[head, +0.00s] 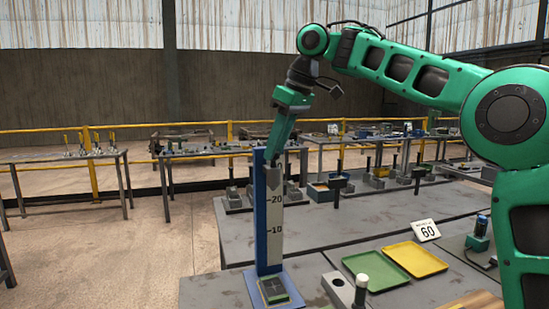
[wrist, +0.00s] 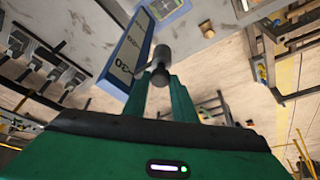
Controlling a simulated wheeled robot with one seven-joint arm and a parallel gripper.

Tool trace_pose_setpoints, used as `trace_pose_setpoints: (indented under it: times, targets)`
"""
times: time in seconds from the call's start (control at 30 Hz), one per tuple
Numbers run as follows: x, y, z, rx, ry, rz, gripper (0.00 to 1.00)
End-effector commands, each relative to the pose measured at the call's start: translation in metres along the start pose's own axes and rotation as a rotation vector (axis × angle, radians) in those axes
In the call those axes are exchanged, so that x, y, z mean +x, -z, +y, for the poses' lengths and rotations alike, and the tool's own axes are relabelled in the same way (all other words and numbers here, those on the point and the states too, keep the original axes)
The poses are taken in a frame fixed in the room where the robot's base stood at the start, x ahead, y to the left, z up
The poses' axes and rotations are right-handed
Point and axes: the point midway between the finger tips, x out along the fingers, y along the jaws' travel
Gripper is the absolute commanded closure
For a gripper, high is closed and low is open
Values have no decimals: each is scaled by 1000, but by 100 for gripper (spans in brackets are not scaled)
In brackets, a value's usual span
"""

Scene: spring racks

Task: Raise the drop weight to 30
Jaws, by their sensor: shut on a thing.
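The drop-weight stand is a blue post (head: 260,215) with a pale scale plate (head: 276,240) marked 10 and 20, on a blue base (head: 251,293). My gripper (head: 285,152) is at the top of the post, tilted down over the upper scale. In the wrist view my gripper (wrist: 160,80) is shut on the dark drop weight (wrist: 162,57), a cylinder with a narrower neck, beside the scale (wrist: 130,50). A thin pointer reaches from the weight toward the scale, near its upper numbers. In the head view my gripper hides the weight and the top of the scale.
A green tray (head: 376,269) and a yellow tray (head: 416,260) lie right of the stand. A grey block with a white-topped post (head: 362,285) is at the front. Several fixtures stand on the benches behind.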

Motion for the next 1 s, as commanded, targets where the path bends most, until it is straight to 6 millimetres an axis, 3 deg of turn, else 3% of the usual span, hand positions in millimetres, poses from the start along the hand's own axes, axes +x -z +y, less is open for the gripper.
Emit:
trace_pose_setpoints:
  times: [0.3,0.33,0.4,0.77,1.0]
  targets:
    - [0,0,2,4,0,0,100]
    - [0,0,2,4,0,0,71]
    - [0,0,1,3,0,0,58]
    - [-2,0,0,0,0,-1,58]
    - [-32,1,2,1,0,2,58]
